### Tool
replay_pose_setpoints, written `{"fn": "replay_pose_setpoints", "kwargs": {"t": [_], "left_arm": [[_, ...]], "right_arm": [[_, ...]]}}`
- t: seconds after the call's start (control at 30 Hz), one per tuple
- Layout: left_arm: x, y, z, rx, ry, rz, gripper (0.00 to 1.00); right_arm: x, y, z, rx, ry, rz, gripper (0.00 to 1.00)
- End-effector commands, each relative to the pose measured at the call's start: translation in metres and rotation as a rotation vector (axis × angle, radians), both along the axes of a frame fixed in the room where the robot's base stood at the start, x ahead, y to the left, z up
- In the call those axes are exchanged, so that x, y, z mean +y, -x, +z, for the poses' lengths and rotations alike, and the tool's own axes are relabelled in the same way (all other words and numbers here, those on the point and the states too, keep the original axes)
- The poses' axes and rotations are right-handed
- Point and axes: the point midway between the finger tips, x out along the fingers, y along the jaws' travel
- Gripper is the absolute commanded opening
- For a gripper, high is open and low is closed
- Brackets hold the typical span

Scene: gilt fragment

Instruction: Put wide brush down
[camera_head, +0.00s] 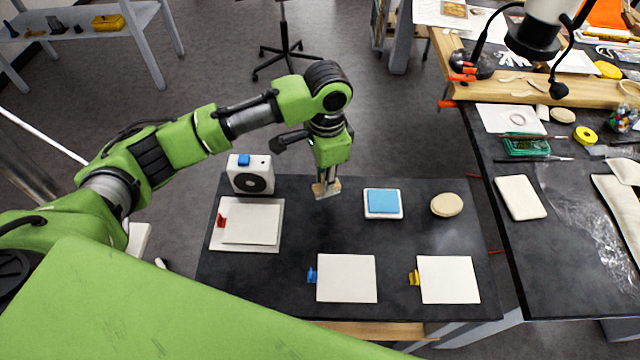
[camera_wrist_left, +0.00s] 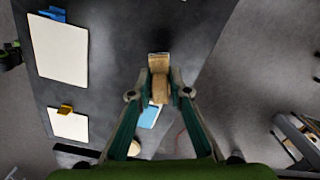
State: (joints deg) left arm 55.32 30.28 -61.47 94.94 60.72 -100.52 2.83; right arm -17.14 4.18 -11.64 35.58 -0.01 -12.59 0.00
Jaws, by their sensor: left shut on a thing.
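The wide brush (camera_head: 327,188) has a tan wooden body and is gripped by my left gripper (camera_head: 324,180). In the head view it hangs by the back edge of the dark table (camera_head: 270,285), between the white fan box and the blue pad. Whether it touches the table I cannot tell. In the left wrist view the brush (camera_wrist_left: 160,66) sits between the two fingertips of the left gripper (camera_wrist_left: 160,92), which are closed on its sides. My right gripper is not seen.
On the table are a white fan box (camera_head: 250,178), a red-clipped panel (camera_head: 252,222), a blue pad (camera_head: 382,201), a round tan disc (camera_head: 447,205), a blue-clipped panel (camera_head: 346,278) and a yellow-clipped panel (camera_head: 448,280). The middle of the table is bare. A cluttered workbench (camera_head: 500,180) stands at right.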

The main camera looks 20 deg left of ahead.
Motion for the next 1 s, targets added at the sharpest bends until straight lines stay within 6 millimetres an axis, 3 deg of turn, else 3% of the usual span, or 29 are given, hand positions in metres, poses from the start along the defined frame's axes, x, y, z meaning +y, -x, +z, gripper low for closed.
{"fn": "replay_pose_setpoints", "kwargs": {"t": [0.27,0.5,0.83,0.87,0.9,1.0], "left_arm": [[0.017,-0.006,-0.021,0.002,-0.002,0.003,0.0],[0.015,-0.006,-0.048,-0.001,-0.001,0.001,0.0],[0.014,-0.006,-0.052,0.0,0.0,0.001,0.0],[0.014,-0.006,-0.052,0.0,0.0,0.001,0.2],[0.014,-0.006,-0.052,-0.001,-0.001,0.0,0.3],[0.014,-0.006,-0.052,-0.001,-0.001,0.001,0.34]], "right_arm": [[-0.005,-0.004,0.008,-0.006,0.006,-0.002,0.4],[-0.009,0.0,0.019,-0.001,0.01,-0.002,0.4],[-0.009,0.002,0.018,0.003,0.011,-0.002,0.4],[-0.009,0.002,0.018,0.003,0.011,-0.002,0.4],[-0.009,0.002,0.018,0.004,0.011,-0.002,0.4],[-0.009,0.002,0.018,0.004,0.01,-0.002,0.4]]}}
